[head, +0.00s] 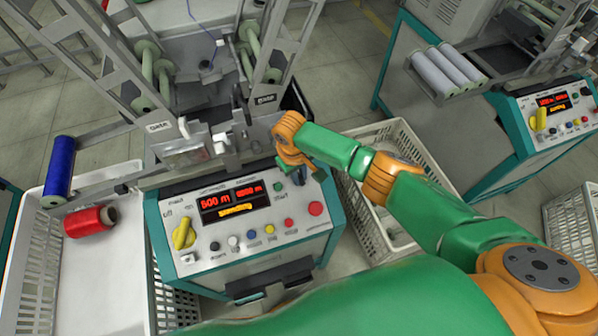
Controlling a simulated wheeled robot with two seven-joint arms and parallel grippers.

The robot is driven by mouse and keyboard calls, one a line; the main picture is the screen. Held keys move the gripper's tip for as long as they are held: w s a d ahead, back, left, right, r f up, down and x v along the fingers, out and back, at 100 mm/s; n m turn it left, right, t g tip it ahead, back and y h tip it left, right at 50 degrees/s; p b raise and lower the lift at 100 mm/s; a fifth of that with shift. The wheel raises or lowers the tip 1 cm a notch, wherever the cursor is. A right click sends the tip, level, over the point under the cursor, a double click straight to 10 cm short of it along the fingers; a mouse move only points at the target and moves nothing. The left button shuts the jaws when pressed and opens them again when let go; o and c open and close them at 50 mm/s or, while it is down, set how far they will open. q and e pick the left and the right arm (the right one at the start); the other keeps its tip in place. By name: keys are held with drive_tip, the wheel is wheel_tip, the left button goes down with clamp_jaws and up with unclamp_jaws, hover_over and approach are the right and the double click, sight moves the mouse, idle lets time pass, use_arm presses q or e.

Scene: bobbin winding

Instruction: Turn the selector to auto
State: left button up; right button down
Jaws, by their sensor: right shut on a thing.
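The control panel (262,235) is on the front of the teal-edged winding machine. My right gripper (298,176) points down at the panel's upper right corner. It is shut on what appears to be the selector, which its dark fingers almost wholly hide, so I cannot read its setting. A green start button (279,187) sits just left of the fingers. A yellow rotary switch (183,234) with an off marking is at the panel's left. Red and yellow displays (232,199) are lit between them. My left gripper is not in view.
A red button (316,208) and a row of small coloured buttons lie below the fingers. A pale crate (403,137) stands right of the machine, under my arm.

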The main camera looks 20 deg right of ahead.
sight(307, 184)
drive_tip(key=m+y+p, duration=0.2)
drive_tip(key=m+p, duration=0.1)
drive_tip(key=m, duration=0.2)
drive_tip(key=shift+d+r, duration=0.1)
drive_tip(key=shift+r, duration=0.05)
drive_tip(key=shift+d+m+y+p, duration=0.1)
drive_tip(key=shift+m+y+p, duration=0.9)
drive_tip(key=shift+m, duration=0.8)
drive_tip(key=c, duration=0.9)
unclamp_jaws()
drive_tip(key=p+v, duration=0.4)
drive_tip(key=v, duration=0.3)
drive_tip(key=shift+s, duration=0.1)
